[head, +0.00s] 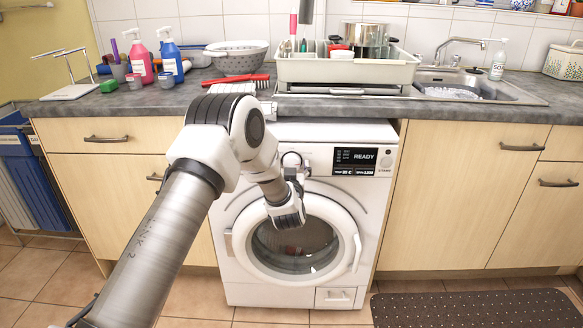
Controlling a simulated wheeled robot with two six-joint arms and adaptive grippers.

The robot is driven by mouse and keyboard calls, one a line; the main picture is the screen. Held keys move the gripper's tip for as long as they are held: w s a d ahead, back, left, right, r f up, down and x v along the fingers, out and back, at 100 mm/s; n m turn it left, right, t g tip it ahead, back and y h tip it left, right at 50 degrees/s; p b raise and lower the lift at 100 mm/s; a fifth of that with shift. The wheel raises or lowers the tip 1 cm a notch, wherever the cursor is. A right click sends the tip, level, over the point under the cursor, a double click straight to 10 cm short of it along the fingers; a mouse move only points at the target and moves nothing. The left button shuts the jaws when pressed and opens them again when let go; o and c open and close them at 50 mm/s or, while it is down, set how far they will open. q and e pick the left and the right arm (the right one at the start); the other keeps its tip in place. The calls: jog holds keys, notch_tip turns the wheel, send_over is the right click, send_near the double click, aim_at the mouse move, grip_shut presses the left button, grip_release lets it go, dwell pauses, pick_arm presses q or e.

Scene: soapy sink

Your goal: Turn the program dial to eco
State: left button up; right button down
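The white washing machine (352,132) stands under the counter, its round door (295,245) shut. Its display (354,160) reads READY, with small text that I cannot read for sure. The program dial (291,159) seems to be the round, dark-edged part left of the display; my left arm covers much of it, so its pointer and the eco mark are hidden. My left gripper (290,214) is in front of the machine, below the dial and over the top of the door. Its fingers do not show clearly, so I cannot tell whether it is open. My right gripper is out of view.
A start button (386,161) is right of the display. The counter edge (450,111) overhangs the machine. On it are a dish rack (345,71), a colander (236,56) and soap bottles (140,58). A dark mat (470,309) lies on the floor at right.

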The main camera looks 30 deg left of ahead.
pick_arm(q)
jog(key=c, duration=0.8)
jog(key=shift+r+m+p, duration=0.35)
jog(key=shift+m+p, duration=0.25)
jog(key=shift+p, duration=0.35)
jog(key=shift+f+m+p, duration=0.1)
jog(key=shift+m+p, duration=0.2)
jog(key=shift+m, duration=0.1)
jog(key=shift+f, duration=0.2)
jog(key=o, duration=1.2)
jog(key=v, duration=1.2)
jog(key=shift+s, duration=0.1)
